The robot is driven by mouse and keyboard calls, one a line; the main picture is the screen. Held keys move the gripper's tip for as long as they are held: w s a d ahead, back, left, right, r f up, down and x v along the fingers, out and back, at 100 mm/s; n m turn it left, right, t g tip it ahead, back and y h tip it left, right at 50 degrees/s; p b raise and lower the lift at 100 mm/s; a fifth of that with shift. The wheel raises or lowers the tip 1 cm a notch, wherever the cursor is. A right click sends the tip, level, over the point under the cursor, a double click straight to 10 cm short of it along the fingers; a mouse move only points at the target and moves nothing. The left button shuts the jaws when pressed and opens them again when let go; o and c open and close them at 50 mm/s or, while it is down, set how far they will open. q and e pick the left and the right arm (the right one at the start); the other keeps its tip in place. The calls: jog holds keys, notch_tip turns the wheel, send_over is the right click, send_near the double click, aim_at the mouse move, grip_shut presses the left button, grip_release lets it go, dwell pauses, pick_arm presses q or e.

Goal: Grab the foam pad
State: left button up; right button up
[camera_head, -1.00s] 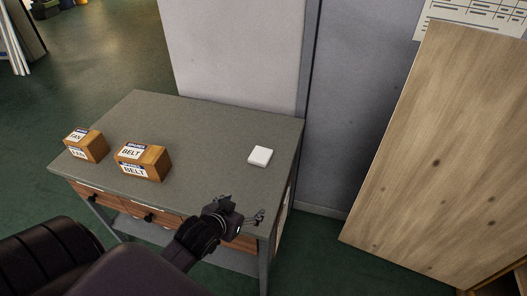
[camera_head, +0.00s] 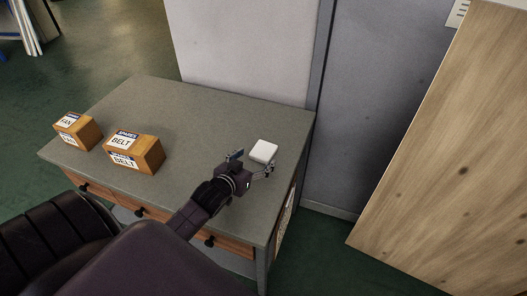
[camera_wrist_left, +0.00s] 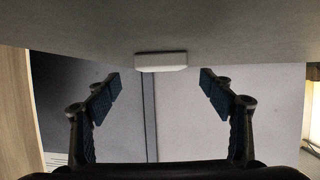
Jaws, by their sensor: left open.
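The foam pad (camera_head: 264,150) is a small white block lying flat on the grey tabletop (camera_head: 205,118), toward its right edge. My left gripper (camera_head: 254,163) is open and empty, just in front of the pad on the near side. In the left wrist view the foam pad (camera_wrist_left: 161,62) shows ahead, centred between the two open fingers (camera_wrist_left: 160,88) and beyond their tips, apart from them. My right gripper is in neither view.
Two labelled wooden boxes stand on the left of the table: the BELT box (camera_head: 134,151) and the smaller FAN box (camera_head: 77,131). A grey wall panel (camera_head: 245,50) rises behind the table. A large wooden board (camera_head: 440,150) stands at the right. The table's back middle is clear.

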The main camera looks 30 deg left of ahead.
aim_at(260, 154)
pick_arm(q)
jog(key=x, duration=0.3)
jog(key=shift+w+a+f, duration=0.15)
jog(key=shift+w+f, duration=0.2)
jog(key=shift+w, duration=0.1)
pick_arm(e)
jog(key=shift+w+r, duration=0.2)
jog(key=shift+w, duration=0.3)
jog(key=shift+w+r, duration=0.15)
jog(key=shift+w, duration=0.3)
pick_arm(q)
jog(key=c, duration=0.9)
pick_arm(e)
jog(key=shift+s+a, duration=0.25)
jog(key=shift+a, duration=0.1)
